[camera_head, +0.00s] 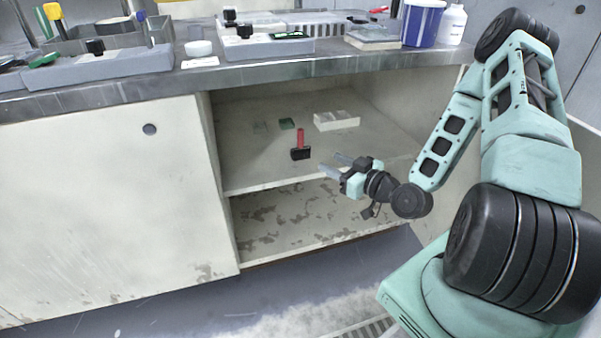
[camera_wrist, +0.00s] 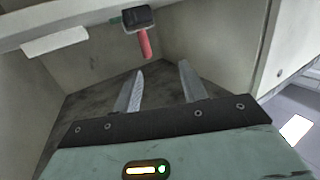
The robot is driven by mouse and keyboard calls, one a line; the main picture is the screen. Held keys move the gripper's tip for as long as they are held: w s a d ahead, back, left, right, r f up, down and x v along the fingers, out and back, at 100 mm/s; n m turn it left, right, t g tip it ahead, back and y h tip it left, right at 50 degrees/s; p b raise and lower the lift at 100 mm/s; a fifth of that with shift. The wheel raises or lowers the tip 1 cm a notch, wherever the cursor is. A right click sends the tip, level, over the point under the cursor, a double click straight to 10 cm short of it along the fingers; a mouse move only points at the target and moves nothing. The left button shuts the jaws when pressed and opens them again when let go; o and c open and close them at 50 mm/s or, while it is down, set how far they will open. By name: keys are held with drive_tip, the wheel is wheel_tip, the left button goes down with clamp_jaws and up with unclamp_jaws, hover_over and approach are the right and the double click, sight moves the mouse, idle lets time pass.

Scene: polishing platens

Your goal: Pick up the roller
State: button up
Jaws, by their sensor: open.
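The roller has a black head (camera_head: 301,154) and a red handle.
A white block (camera_head: 336,121) and a small green piece (camera_head: 287,123) lie farther back on the same shelf. The worn lower shelf (camera_head: 300,215) looks empty. The countertop (camera_head: 130,86) above holds trays, bottles and a blue tub (camera_head: 422,24). A closed panel (camera_head: 110,200) stands to the left.

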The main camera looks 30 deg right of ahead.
drive_tip(key=d+f, duration=0.1)
drive_tip(key=m+t+h+b, duration=0.1)
drive_tip(key=b, duration=0.4)
approach(303, 140)
drive_tip(key=w, duration=0.3)
drive_tip(key=w+a, duration=0.1)
drive_tip(key=w, duration=0.1)
drive_tip(key=shift+w+a+r, duration=0.1)
drive_tip(key=shift+w+a, duration=0.05)
drive_tip(key=shift+w, duration=0.2)
drive_tip(key=w+b, duration=0.3)
drive_tip(key=w, duration=0.1)
drive_tip(key=shift+w, duration=0.4)
drive_tip(key=shift+w+r, duration=0.1)
drive_tip(key=shift+w, duration=0.15)
clamp_jaws()
